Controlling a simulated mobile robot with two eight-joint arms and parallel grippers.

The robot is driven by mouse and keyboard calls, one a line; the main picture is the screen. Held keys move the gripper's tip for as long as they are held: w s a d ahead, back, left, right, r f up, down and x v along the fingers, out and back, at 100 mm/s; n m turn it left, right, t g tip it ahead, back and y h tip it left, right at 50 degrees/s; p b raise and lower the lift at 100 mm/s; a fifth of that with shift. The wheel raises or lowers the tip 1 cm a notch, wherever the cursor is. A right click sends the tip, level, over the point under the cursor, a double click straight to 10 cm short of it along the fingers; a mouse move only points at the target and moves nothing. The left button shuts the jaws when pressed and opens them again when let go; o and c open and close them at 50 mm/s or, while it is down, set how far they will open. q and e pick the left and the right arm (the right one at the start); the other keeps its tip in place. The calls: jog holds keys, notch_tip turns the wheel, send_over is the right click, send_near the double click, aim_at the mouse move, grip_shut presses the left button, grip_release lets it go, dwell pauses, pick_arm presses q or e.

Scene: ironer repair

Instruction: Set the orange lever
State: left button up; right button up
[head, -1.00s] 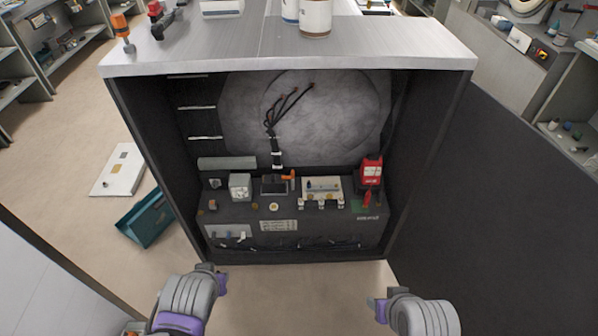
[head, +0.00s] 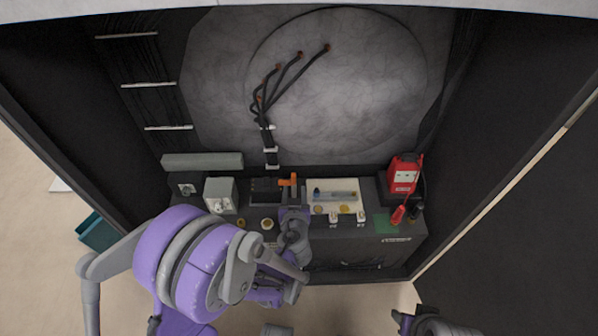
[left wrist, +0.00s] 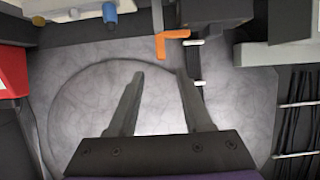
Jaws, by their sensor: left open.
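The orange lever (head: 288,181) stands on a dark block (head: 264,188) on the shelf inside the open cabinet. In the left wrist view the lever (left wrist: 172,43) is a bent orange bar just beyond the fingertips. My left gripper (head: 293,208) reaches into the cabinet, just in front of the lever in the head view. In the left wrist view its two fingers (left wrist: 160,76) are apart with nothing between them. I see no clear contact with the lever. My right gripper (head: 402,318) is partly cut off at the bottom edge; its jaw state is unclear.
A red meter (head: 403,174) with probes stands right of the lever. A pale tray (head: 333,187) with small parts lies between them. A grey box (head: 220,194) stands to the left. Black cables (head: 266,110) run down the round grey drum face behind. Dark cabinet walls bound both sides.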

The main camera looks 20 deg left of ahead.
aim_at(294, 178)
pick_arm(q)
jog(key=b+x, duration=0.2)
jog(key=x, duration=0.7)
jog(key=shift+w+a+f, duration=0.15)
jog(key=shift+w, duration=0.15)
grip_shut()
